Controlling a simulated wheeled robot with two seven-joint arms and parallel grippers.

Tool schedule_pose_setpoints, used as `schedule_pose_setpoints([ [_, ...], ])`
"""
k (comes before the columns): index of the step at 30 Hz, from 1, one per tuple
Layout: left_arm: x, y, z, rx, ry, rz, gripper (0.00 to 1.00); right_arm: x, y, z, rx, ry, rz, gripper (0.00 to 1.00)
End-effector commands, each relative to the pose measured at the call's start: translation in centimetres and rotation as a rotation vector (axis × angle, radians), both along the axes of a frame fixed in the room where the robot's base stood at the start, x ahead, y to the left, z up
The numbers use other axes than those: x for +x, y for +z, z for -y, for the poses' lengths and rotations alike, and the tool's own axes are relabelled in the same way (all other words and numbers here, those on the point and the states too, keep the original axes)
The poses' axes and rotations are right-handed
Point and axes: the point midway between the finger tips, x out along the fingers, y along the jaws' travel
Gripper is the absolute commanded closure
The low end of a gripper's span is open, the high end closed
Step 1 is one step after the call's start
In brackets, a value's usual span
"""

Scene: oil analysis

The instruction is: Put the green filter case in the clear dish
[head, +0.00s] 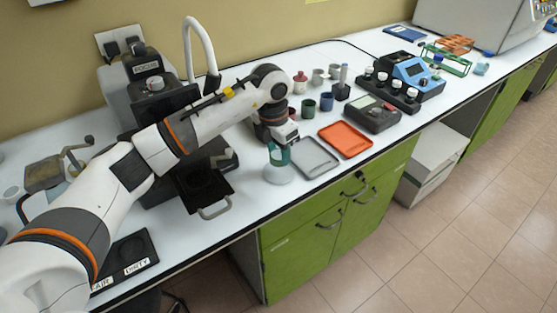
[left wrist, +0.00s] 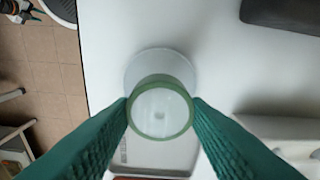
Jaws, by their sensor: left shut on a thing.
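My left gripper (head: 279,158) has green fingers and hangs over the clear dish (head: 278,175) at the front edge of the worktop. In the left wrist view the fingertips (left wrist: 160,108) are shut on the green filter case (left wrist: 160,135), a round green-rimmed ring with a pale middle. The clear dish (left wrist: 160,56) shows behind the case, and the case overlaps its lower part in the picture. I cannot tell whether the case touches the dish. In the head view the case is hard to tell from the green fingers. My right gripper is not in view.
A grey tray (head: 314,157) and an orange tray (head: 345,139) lie right of the dish. Coloured cups, such as a green one (head: 308,108), stand behind. A black machine (head: 155,95) with a low handled tray (head: 206,192) stands left. The worktop edge is close in front.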

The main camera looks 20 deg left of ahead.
Motion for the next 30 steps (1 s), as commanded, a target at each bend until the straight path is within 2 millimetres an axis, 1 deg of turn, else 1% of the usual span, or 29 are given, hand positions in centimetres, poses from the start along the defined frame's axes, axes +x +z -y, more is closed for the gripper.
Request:
schedule_pose_setpoints([
  [2, -0.1, -0.6, 0.0, 0.001, -0.001, -0.003, 0.83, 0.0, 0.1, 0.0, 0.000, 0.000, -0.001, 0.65],
  [7, -0.1, -3.1, 0.0, 0.001, 0.000, -0.005, 0.83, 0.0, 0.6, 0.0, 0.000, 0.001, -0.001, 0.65],
  [9, -0.1, -3.6, 0.0, 0.000, -0.001, -0.002, 0.83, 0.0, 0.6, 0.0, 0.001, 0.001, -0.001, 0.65],
  [16, 0.0, -3.7, 0.0, 0.001, -0.002, -0.001, 0.83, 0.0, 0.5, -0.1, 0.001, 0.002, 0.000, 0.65],
  [19, -0.1, -4.1, 0.0, 0.001, -0.002, -0.001, 0.83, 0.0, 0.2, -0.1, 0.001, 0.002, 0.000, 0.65],
  [20, 0.0, -4.1, 0.0, 0.001, -0.002, -0.001, 0.56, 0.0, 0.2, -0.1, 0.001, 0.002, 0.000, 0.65],
  [21, 0.0, -4.0, 0.0, 0.001, -0.002, -0.001, 0.50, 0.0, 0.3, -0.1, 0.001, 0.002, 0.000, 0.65],
  [23, 0.0, -4.0, 0.0, 0.001, -0.002, -0.001, 0.40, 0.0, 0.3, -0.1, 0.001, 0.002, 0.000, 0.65],
  [24, 0.0, -4.0, 0.0, 0.001, -0.002, -0.001, 0.36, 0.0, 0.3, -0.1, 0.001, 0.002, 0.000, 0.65],
  [30, 0.0, -4.0, 0.0, 0.001, -0.002, -0.001, 0.36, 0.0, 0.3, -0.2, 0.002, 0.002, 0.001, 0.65],
])
